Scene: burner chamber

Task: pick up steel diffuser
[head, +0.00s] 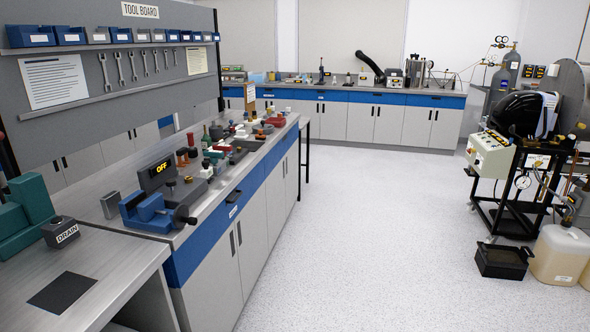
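I cannot single out a steel diffuser for certain in the head view. Many small parts (240,138) crowd the left workbench (215,205), too small to tell apart at this distance. A small grey metal block (110,204) stands on that bench at its near end, beside a blue vise (150,212); I cannot tell what the block is. Neither of my grippers is in view.
A grey tool board (110,80) with wrenches and blue bins rises behind the left bench. A "DRAIN" box (61,232) sits near left. A wheeled burner rig (525,140), black tray (503,260) and jug (560,254) stand right. The floor (370,230) between is clear.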

